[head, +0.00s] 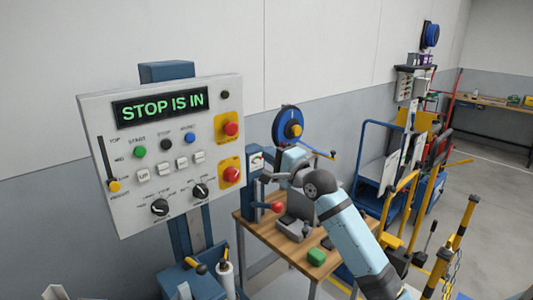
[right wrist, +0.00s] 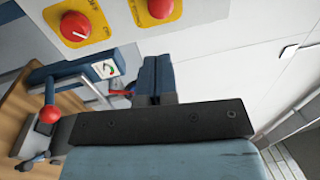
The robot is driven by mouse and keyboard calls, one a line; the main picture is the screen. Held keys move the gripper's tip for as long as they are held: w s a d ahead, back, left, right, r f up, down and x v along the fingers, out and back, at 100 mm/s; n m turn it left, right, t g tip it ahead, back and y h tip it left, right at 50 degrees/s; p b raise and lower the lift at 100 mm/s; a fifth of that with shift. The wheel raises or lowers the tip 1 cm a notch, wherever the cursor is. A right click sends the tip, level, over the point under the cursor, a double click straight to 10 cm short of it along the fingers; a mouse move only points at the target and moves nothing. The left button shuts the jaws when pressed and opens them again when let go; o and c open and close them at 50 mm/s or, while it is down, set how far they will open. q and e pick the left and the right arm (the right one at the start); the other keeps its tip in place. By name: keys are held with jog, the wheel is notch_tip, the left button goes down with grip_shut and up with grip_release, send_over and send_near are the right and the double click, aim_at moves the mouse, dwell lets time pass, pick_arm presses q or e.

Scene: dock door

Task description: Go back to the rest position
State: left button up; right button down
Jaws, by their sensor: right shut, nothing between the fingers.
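My right arm reaches in from the lower right of the head view. Its gripper (head: 268,176) is to the right of the control panel (head: 130,190), apart from it, above the wooden bench. In the right wrist view the dark fingers (right wrist: 150,76) are together with nothing between them. The panel's display (head: 160,106) reads "STOP IS IN". Two red buttons on yellow plates, an upper one (head: 231,128) and a lower one (head: 231,174), sit on its right side. They also show in the right wrist view (right wrist: 75,27). My left gripper is not in view.
A wooden bench (head: 282,251) holds a blue device with a gauge (head: 256,162), a red-knobbed lever (head: 277,207) and a green block (head: 316,257). Blue trolleys and yellow posts (head: 461,215) stand at right. The floor (head: 480,190) beyond is partly clear.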

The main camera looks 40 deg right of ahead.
dwell(0.3)
jog(key=s+a+f+n+g+p, duration=0.15)
jog(key=s+a+f+n, duration=0.3)
jog(key=f, duration=0.75)
jog(key=s+a+f+n+g, duration=0.35)
jog(key=a+f, duration=0.25)
jog(key=f, duration=0.7)
jog(key=s+a+f+n+g, duration=0.1)
jog(key=s+a+f+n, duration=0.3)
jog(key=s, duration=0.3)
jog(key=s+a+f+n+g, duration=0.1)
jog(key=s+a+f+n, duration=0.3)
jog(key=s+f, duration=0.3)
jog(key=s+a+f+n+g+y+p, duration=0.1)
jog(key=s+a+f+n, duration=0.2)
jog(key=s+a+f, duration=0.2)
jog(key=s+f, duration=0.1)
jog(key=s, duration=0.2)
jog(key=shift+s+a+n+g, duration=0.3)
jog(key=shift+a+n, duration=0.05)
jog(key=shift+n, duration=0.05)
